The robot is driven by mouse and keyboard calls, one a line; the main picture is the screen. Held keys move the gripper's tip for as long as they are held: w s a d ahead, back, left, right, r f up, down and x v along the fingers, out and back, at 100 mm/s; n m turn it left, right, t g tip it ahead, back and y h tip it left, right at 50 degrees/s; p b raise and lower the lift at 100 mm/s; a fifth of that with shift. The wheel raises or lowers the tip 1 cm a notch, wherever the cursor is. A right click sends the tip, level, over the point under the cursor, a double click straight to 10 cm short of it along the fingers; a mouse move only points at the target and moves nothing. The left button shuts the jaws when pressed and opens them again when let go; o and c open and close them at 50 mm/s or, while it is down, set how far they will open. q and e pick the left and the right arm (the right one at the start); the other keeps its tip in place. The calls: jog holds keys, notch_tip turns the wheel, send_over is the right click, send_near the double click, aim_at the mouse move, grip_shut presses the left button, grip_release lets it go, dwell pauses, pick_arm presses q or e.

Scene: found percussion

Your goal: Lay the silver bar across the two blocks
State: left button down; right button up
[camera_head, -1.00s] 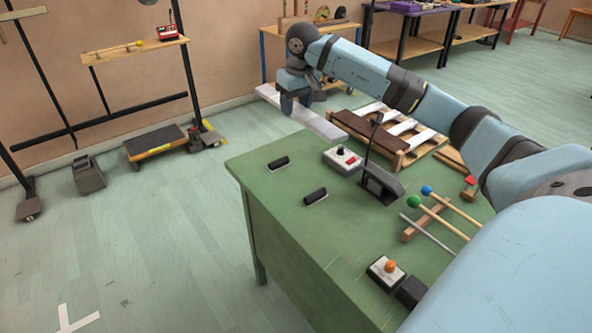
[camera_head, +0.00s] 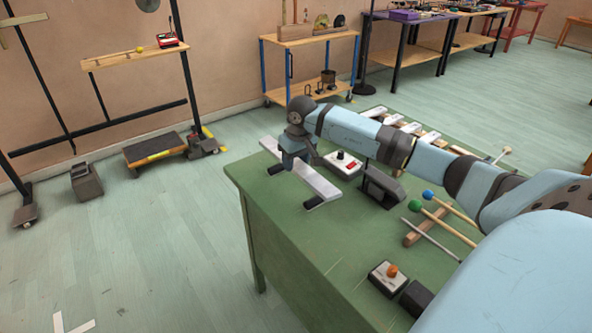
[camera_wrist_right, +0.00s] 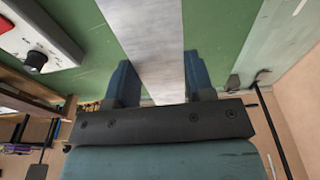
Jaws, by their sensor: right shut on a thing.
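The silver bar (camera_head: 322,184) is over the green table's left part, running from upper left to lower right in the head view. My right gripper (camera_head: 290,163) is shut on it near its upper half. In the right wrist view the bar (camera_wrist_right: 150,45) passes between the two fingers (camera_wrist_right: 160,85). The two black blocks (camera_head: 274,169) (camera_head: 313,203) stick out from under the bar's left edge, one near each end; the rest of them is hidden. I cannot tell whether the bar touches them or hovers just above. My left gripper is not in view.
A white box with a red button (camera_head: 343,164) stands right of the bar, close to it. A dark stand (camera_head: 383,187), mallets (camera_head: 446,219) and a box with an orange knob (camera_head: 387,279) lie further right. The table's front-left area (camera_head: 290,235) is clear.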

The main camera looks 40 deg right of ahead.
aim_at(297, 164)
jog(key=shift+f, duration=1.6)
jog(key=shift+f+b, duration=0.6)
jog(key=shift+b, duration=0.1)
jog(key=o, duration=1.3)
jog(key=shift+o, duration=0.2)
jog(key=r, duration=0.4)
jog(key=s+r+p, duration=0.1)
jog(key=r, duration=0.3)
jog(key=r+p, duration=0.1)
jog(key=r, duration=0.4)
jog(key=shift+s+a, duration=0.15)
jog(key=shift+s, duration=0.25)
jog(key=shift+r+p, duration=0.1)
jog(key=shift+p, duration=0.2)
